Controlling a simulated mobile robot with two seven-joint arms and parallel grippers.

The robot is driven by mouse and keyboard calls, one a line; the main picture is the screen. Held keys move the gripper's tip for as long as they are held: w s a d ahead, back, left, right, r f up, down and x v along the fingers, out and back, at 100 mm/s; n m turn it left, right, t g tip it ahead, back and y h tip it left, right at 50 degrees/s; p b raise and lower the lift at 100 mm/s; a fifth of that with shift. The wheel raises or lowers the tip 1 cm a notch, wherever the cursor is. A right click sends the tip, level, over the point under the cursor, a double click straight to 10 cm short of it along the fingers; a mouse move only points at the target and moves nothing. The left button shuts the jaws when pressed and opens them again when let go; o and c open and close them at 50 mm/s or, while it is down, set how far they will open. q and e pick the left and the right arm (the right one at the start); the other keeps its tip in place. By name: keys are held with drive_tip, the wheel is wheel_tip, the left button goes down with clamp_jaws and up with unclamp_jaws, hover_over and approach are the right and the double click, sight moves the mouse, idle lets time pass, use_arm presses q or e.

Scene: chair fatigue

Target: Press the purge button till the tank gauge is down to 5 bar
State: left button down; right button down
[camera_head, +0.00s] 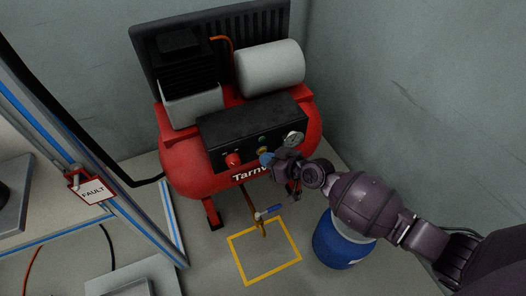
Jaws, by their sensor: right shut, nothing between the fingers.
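The red compressor tank (180,165) stands against the back wall with a black control panel (225,130) on its front. The panel carries a round white tank gauge (293,139); its needle is too small to read. A red knob (233,160) is at the panel's left, with small yellow (262,151) and other controls to its right. My right gripper (267,159) is shut and empty, its bluish tip at the panel just below the yellow control. I cannot tell whether it touches anything. Which control is the purge button is unclear. My left gripper is not in view.
A blue drum (336,245) stands on the floor under my right arm. The right wall is close.

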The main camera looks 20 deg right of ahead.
idle(0.8)
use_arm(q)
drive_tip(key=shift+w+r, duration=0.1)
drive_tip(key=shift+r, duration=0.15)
use_arm(e)
drive_tip(key=shift+s, duration=0.8)
